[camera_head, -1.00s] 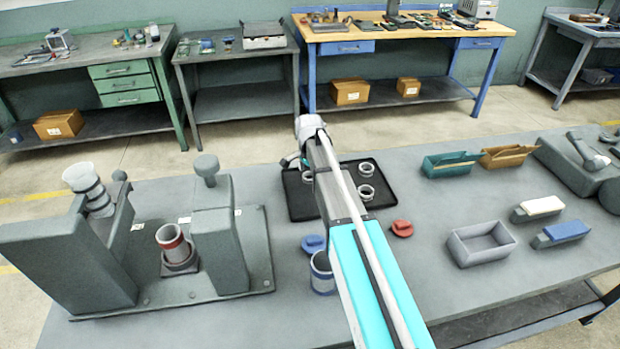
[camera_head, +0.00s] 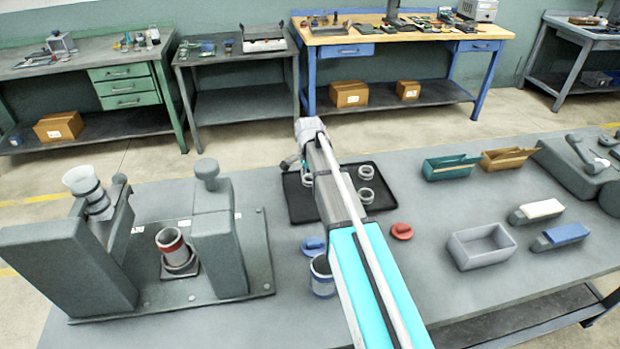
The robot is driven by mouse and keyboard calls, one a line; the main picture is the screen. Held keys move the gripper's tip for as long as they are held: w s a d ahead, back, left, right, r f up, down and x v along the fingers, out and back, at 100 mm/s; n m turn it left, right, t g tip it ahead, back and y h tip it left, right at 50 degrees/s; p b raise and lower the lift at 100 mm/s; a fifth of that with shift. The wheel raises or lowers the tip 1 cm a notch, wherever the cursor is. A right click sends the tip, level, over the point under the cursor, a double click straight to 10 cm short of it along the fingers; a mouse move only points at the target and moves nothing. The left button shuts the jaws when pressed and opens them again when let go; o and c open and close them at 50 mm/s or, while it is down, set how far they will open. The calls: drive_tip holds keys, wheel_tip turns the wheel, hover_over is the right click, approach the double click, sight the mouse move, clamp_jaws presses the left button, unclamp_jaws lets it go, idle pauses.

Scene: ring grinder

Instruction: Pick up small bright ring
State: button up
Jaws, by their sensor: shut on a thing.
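A black tray (camera_head: 298,208) on the grey workbench holds small bright metal rings. Two of them, an upper ring (camera_head: 366,172) and a lower ring (camera_head: 365,195), stand on its right side. A third small bright ring (camera_head: 308,180) shows at the tray's left, right beside my arm. My gripper (camera_head: 303,169) is over that left part of the tray, shut on this third ring. My arm hides most of the fingers and the middle of the tray. I cannot tell whether the held ring touches the tray.
A grinder fixture (camera_head: 215,235) with a red-banded cylinder (camera_head: 171,242) stands at left. A blue-banded cup (camera_head: 322,278), a blue knobbed lid (camera_head: 313,246) and a red knobbed lid (camera_head: 401,231) are near my arm. A grey open bin (camera_head: 480,247) stands at right.

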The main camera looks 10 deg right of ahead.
drive_tip(key=shift+r+p, duration=1.45)
drive_tip(key=shift+r, duration=0.05)
drive_tip(key=s+a+r+p, duration=0.1)
drive_tip(key=s+r+p, duration=0.8)
drive_tip(key=s, duration=0.5)
drive_tip(key=shift+r+p, duration=0.4)
drive_tip(key=shift+r, duration=0.05)
drive_tip(key=shift+s, duration=0.2)
